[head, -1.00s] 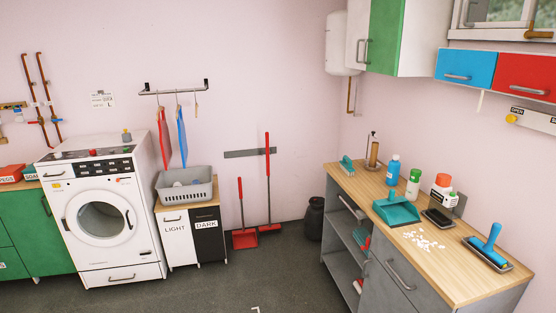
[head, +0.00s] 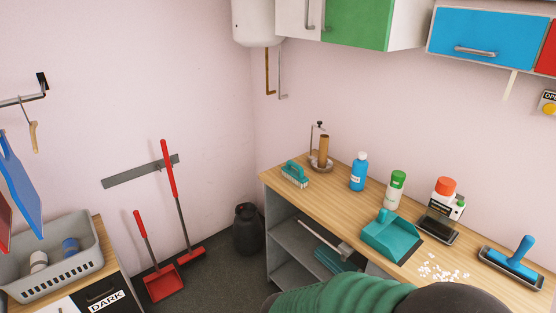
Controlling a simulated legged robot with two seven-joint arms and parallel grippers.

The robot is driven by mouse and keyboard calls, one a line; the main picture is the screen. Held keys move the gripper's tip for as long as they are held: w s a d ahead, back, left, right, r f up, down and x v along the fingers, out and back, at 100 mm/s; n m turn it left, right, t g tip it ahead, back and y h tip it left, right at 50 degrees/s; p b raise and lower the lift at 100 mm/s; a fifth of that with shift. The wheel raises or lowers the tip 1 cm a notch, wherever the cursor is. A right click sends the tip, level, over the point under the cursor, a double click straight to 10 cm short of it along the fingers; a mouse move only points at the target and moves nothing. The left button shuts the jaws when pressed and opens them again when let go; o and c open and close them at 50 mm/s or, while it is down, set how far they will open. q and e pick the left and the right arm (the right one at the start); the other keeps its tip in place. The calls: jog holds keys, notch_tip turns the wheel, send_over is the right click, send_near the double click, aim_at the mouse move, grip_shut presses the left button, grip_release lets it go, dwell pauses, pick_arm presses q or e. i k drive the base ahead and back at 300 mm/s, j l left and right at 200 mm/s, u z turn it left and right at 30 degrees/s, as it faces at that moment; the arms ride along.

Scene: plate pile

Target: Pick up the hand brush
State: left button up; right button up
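A teal brush with a looped handle and pale bristles (head: 295,174) lies on the wooden countertop (head: 330,195), near its far left corner; I take it to be the hand brush. A teal dustpan (head: 391,235) lies further right on the same countertop, beside scattered white bits (head: 440,270). Neither gripper shows in the head view. A green ribbed sleeve and a dark rounded part, which look like my own arm, cover the bottom edge and hide part of the counter's front.
A dark canister (head: 247,229) stands on the floor left of the counter. Cabinets hang above.

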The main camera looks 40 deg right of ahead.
aim_at(298, 178)
jog(key=i+z, duration=0.45)
jog(key=i+j+z, duration=0.15)
jog(key=z, duration=0.3)
jog(key=i+j+z, duration=0.3)
jog(key=z, duration=0.15)
jog(key=i+j+z, duration=0.3)
jog(key=z, duration=0.2)
jog(key=i+j+z, duration=0.15)
jog(key=j+z, duration=0.3)
